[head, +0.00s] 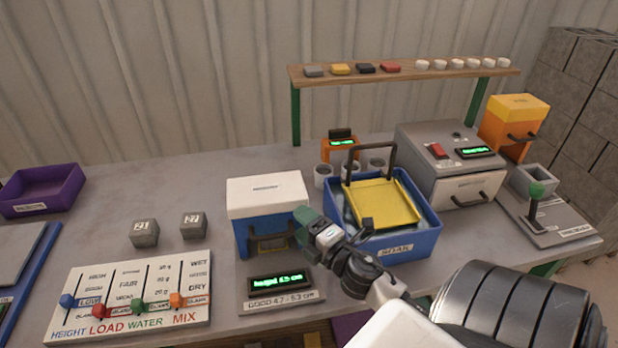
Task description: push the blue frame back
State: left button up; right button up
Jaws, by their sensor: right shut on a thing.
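The blue frame (243,228), a box-shaped blue body under a white top (267,193), stands on the grey bench left of the picture's middle. A dark bar handle (268,245) is on its front. My right gripper (304,231) comes in from the lower right and is at the front right corner of the blue frame. It is shut, it seems on the right end of the handle; its fingertips hide the contact. My left gripper is not in view.
A display (281,283) with green text stands in front of the frame. A blue bin (408,243) with a yellow tray (382,204) is close on the right. Two grey blocks (145,233) and a slider board (130,298) are left. The bench behind the frame is clear.

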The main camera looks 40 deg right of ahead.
jog(key=shift+s+r, duration=0.4)
jog(key=shift+s, duration=0.05)
jog(key=shift+c, duration=0.8)
jog(key=shift+s+a, duration=0.2)
jog(key=shift+s, duration=0.3)
jog(key=shift+s+a, duration=0.15)
jog(key=shift+s, duration=0.35)
jog(key=shift+w+f, duration=0.1)
jog(key=shift+f, duration=0.05)
